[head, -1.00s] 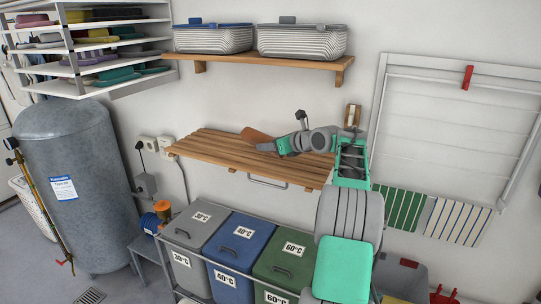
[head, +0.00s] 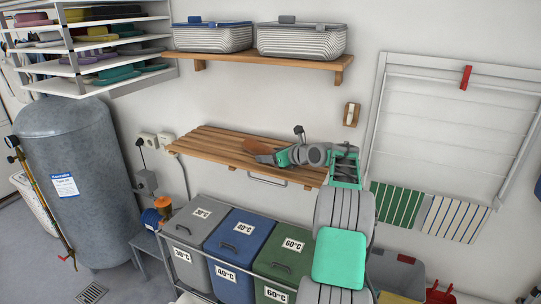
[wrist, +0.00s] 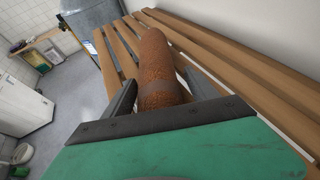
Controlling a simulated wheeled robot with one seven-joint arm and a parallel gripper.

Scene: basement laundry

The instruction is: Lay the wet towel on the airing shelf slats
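The wet towel (wrist: 160,65) is a rust-brown roll between the two fingers of my gripper (wrist: 160,97) in the wrist view. The fingers appear closed against its near end. In the head view the towel (head: 257,147) sticks out to the left of my gripper (head: 279,157), over the right half of the airing shelf. The airing shelf slats (head: 215,148) are bare brown wood; they also show in the wrist view (wrist: 240,80) beneath and beside the towel. I cannot tell whether the towel touches the slats or hangs just above them.
Above is a wooden wall shelf (head: 262,60) with two striped baskets (head: 300,42). Below are grey, blue and green lidded bins (head: 235,240). A grey tank (head: 70,180) stands left. A wall drying frame (head: 455,125) is at right. The left half of the slats is free.

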